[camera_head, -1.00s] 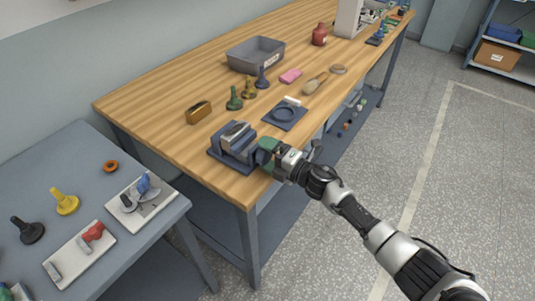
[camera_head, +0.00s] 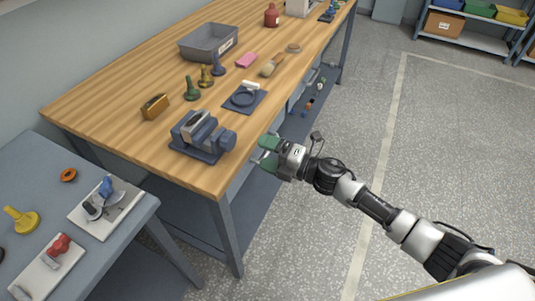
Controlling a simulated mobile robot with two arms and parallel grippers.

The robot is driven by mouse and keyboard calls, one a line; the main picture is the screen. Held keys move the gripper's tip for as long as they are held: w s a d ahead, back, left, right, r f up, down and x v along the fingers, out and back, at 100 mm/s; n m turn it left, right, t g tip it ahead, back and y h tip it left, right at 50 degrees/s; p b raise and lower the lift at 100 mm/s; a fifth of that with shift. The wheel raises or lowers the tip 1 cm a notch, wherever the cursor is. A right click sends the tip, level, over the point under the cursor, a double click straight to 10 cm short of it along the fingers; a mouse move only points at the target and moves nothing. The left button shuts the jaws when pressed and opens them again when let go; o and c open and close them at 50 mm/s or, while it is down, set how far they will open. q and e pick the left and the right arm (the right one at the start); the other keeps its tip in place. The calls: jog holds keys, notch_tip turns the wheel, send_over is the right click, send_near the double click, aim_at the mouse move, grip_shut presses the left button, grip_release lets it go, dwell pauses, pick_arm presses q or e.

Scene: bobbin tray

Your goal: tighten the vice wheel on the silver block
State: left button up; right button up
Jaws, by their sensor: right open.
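The dark blue vice (camera_head: 196,150) stands near the front edge of the wooden workbench. The silver block (camera_head: 196,124) sits between its jaws, and I cannot tell how tightly. The vice wheel (camera_head: 228,140) is the blue round part on the vice's right side, and it shows unobstructed. My right gripper (camera_head: 261,152) has green fingers and is open and empty. It is to the right of the wheel, apart from it, just off the bench's front edge. My left gripper is not in view.
On the workbench (camera_head: 110,108) are a brush (camera_head: 271,66), a grey bin (camera_head: 207,42), a dark plate with a ring (camera_head: 245,98), a wooden-topped block (camera_head: 155,106) and several bobbin-like pieces. A grey side table (camera_head: 40,160) stands at left. Open floor lies right.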

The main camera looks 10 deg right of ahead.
aim_at(232, 142)
jog(key=w+a+n+b, duration=0.2)
jog(key=a+n+b, duration=0.1)
jog(key=n, duration=0.3)
jog(key=w+a+n+b, duration=0.2)
jog(key=n+b, duration=0.2)
jog(key=n, duration=0.2)
jog(key=w+a+n+b, duration=0.1)
jog(key=a+n+b, duration=0.2)
jog(key=n, duration=0.3)
jog(key=shift+w+a+r+b, duration=0.15)
jog(key=shift+w+a+b, duration=0.2)
jog(key=shift+b, duration=0.2)
jog(key=c, duration=0.9)
